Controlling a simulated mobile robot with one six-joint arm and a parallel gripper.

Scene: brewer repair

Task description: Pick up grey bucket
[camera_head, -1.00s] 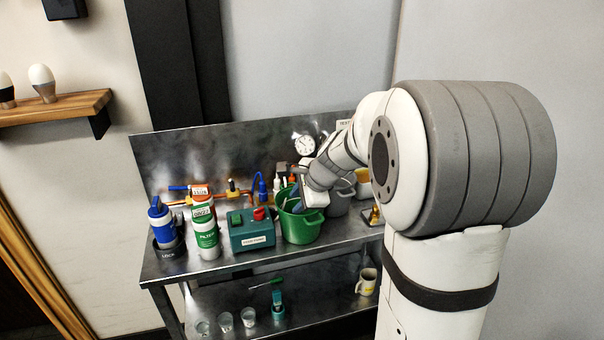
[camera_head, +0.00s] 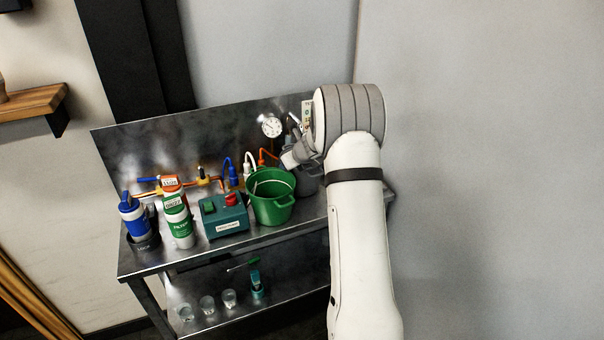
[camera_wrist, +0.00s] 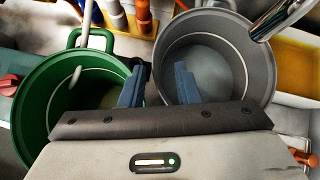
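The grey bucket (camera_wrist: 222,55) is open-topped and looks empty in the wrist view, right of centre. In the head view the grey bucket (camera_head: 309,183) shows only partly, behind the green bucket and my arm. My gripper (camera_wrist: 158,82) is open, with two blue fingers apart. Its left finger is by the green bucket's right rim, and its right finger overlaps the grey bucket's opening. The grey bucket's left rim lies between them; whether they touch it I cannot tell. In the head view my gripper (camera_head: 292,158) is over the buckets, its fingertips unclear.
A green bucket (camera_head: 271,205) stands close on the left. A teal box (camera_head: 224,222) with a red knob and a green-white canister (camera_head: 180,229) are further left on the metal bench (camera_head: 150,262). A metal pipe (camera_wrist: 280,18) reaches over the grey bucket's far right rim.

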